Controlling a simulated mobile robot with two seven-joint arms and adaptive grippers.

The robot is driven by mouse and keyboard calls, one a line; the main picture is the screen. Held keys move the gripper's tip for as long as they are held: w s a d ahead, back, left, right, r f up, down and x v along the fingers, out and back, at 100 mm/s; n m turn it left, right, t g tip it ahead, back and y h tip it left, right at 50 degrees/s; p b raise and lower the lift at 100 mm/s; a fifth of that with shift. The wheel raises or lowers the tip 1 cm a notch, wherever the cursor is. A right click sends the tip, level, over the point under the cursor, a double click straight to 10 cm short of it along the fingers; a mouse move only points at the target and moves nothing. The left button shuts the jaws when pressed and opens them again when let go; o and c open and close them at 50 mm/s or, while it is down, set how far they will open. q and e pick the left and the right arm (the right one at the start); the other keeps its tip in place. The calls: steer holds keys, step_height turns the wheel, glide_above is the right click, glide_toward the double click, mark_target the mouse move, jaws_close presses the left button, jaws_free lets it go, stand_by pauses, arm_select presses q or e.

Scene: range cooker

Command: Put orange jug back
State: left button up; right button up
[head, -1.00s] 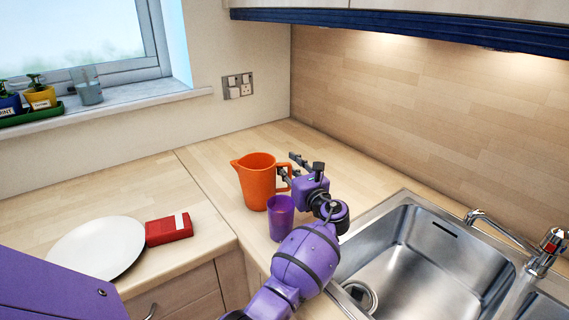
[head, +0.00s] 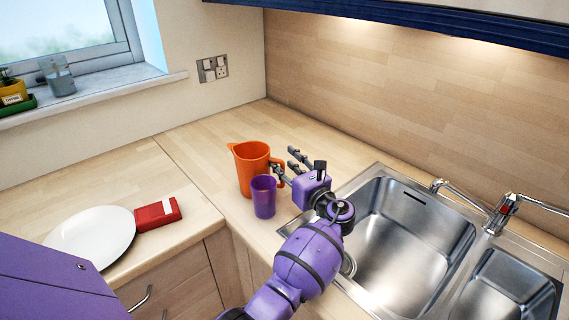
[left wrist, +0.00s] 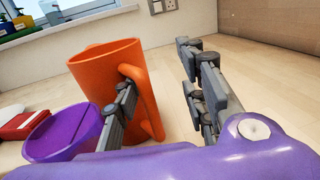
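The orange jug (head: 250,170) stands upright on the wooden worktop, left of the sink, its handle facing my left gripper (head: 283,160). My left gripper is open, with its two fingers well apart. One finger is at the jug's handle (left wrist: 134,76); I cannot tell whether it touches it. In the left wrist view, the left finger overlaps the handle of the jug (left wrist: 92,62), and the other finger is in clear space to the right of it. The space between the fingers of the gripper (left wrist: 157,66) is empty. My right gripper is not in view.
A purple cup (head: 263,198) stands close in front of the jug. A red packet (head: 158,213) and a white plate (head: 92,236) lie further left. The sink (head: 410,235) with its tap (head: 505,208) is to the right. The worktop behind the jug is clear.

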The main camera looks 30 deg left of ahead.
arm_select(q)
steer(key=o, duration=1.4)
steer(key=shift+f, duration=0.1)
steer(key=v, duration=1.2)
